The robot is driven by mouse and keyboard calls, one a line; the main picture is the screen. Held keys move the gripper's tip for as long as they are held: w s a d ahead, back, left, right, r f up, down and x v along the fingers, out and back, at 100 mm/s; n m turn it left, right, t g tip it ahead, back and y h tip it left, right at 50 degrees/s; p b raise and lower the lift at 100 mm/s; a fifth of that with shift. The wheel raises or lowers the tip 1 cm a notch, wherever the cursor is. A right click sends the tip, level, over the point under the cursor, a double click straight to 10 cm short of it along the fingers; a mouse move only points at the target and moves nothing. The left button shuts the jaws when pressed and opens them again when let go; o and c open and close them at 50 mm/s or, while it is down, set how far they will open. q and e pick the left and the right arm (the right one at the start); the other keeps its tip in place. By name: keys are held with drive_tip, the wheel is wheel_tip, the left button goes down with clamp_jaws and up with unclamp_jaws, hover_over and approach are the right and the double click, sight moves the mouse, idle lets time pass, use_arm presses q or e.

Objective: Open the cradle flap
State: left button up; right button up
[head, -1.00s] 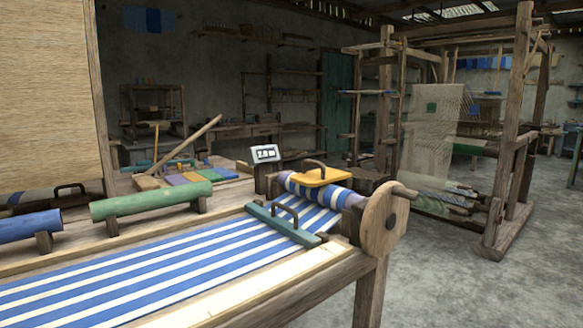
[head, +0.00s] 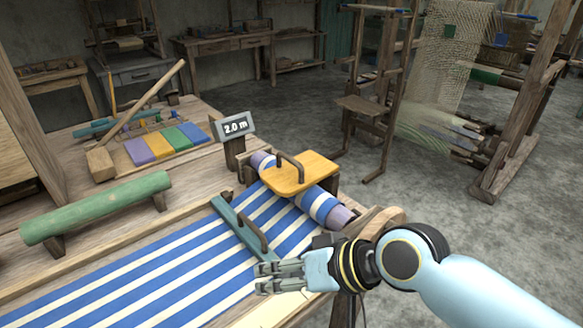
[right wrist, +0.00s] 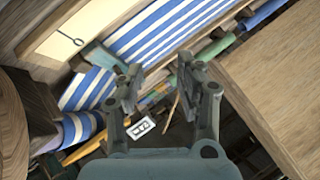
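The yellow flap (head: 318,174) lies over the striped cloth roll (head: 325,206) at the end of the loom, with a brown arched handle (head: 298,163) on top. It looks lowered onto the roll. My right gripper (head: 257,280) is in front of the flap, over the striped cloth near the teal bar, apart from the flap and empty. In the right wrist view its two fingers (right wrist: 165,80) stand apart. A yellow strip, likely the flap's edge (right wrist: 84,151), shows at lower left there. My left gripper is in neither view.
The teal bar (head: 232,222) with its handle crosses the striped cloth (head: 150,275). A display reading 2.0 m (head: 236,125) stands on a post left of the flap. A green roller (head: 95,208) and a mallet (head: 101,163) lie further left.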

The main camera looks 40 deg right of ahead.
drive_tip(key=w+d+r+m+t+h+p, duration=0.1)
drive_tip(key=w+d+r+m+t, duration=0.25)
drive_tip(key=w+m, duration=0.3)
drive_tip(key=w+d+r+m+t+h+p, duration=0.1)
drive_tip(key=w+d+r+m+t+h, duration=0.15)
drive_tip(key=w+r+m+t, duration=0.4)
drive_tip(key=m+g+h, duration=0.3)
drive_tip(key=m+h, duration=0.3)
drive_tip(key=m, duration=0.5)
approach(293, 163)
drive_tip(key=w, duration=0.1)
drive_tip(key=b+x, duration=0.1)
drive_tip(key=x, duration=0.9)
drive_tip(key=shift+d+f, duration=0.1)
drive_tip(key=shift+f, duration=0.05)
drive_tip(key=shift+w+d+b, duration=0.1)
drive_tip(key=shift+w+b, duration=0.25)
drive_tip(key=shift+w, duration=0.1)
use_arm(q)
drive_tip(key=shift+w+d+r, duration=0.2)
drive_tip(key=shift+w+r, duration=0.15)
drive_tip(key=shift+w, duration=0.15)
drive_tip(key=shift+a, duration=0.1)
use_arm(e)
clamp_jaws()
